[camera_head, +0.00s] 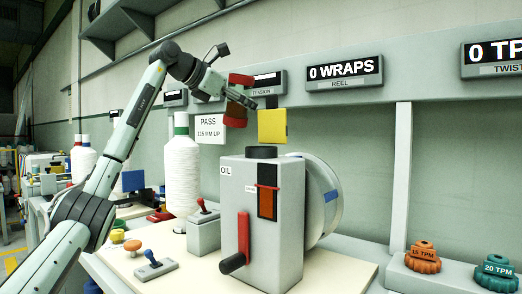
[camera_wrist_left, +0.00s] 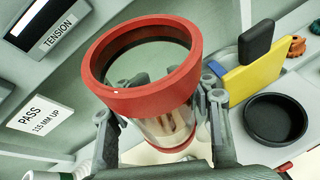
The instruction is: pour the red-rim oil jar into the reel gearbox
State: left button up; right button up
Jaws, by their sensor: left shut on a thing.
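The red-rim oil jar (camera_wrist_left: 145,100) has a wide red rim, a clear wall and a red base band; brownish tones show through the wall. In the head view the jar (camera_head: 236,119) is in the air, above and left of the gearbox, looking near upright with a slight lean. My left gripper (camera_head: 241,96) is shut around its middle, with fingers on both sides in the wrist view (camera_wrist_left: 164,130). The reel gearbox (camera_head: 272,225) is a grey box marked OIL with a black round opening (camera_head: 261,152) on top. The opening (camera_wrist_left: 275,119) lies right of the jar in the wrist view. No stream shows.
A yellow plate (camera_head: 272,126) with a black top stands behind the opening, close right of the jar. A red crank (camera_head: 241,240) is on the gearbox front. A white thread cone (camera_head: 181,175) stands left. Orange (camera_head: 422,257) and teal (camera_head: 497,273) knobs sit right.

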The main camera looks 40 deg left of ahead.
aim_at(245, 120)
pick_arm(q)
jog(key=shift+n, duration=0.5)
jog(key=f+b, duration=0.1)
jog(key=f, duration=0.1)
jog(key=f+b, duration=0.1)
jog(key=f, duration=0.2)
jog(key=shift+w+a+f, duration=0.1)
jog(key=shift+a+f, duration=0.1)
jog(key=shift+f, duration=0.05)
jog(key=shift+r+h, duration=0.1)
jog(key=shift+h, duration=0.2)
pick_arm(e)
notch_tip(245, 120, up, 6)
jog(key=w, duration=0.2)
pick_arm(q)
jog(key=shift+w+a+r+n+g+h+p, duration=0.1)
jog(key=shift+a+r+n+g+h+p, duration=0.2)
jog(key=shift+n+p, duration=0.6)
jog(key=shift+p, duration=0.4)
jog(key=shift+r, duration=0.15)
notch_tip(245, 120, up, 6)
jog(key=shift+f, duration=0.15)
pick_arm(e)
jog(key=s+f, duration=0.3)
jog(key=f, duration=0.4)
jog(key=shift+d+f, duration=0.2)
jog(key=shift+f, duration=0.2)
jog(key=shift+s, duration=0.15)
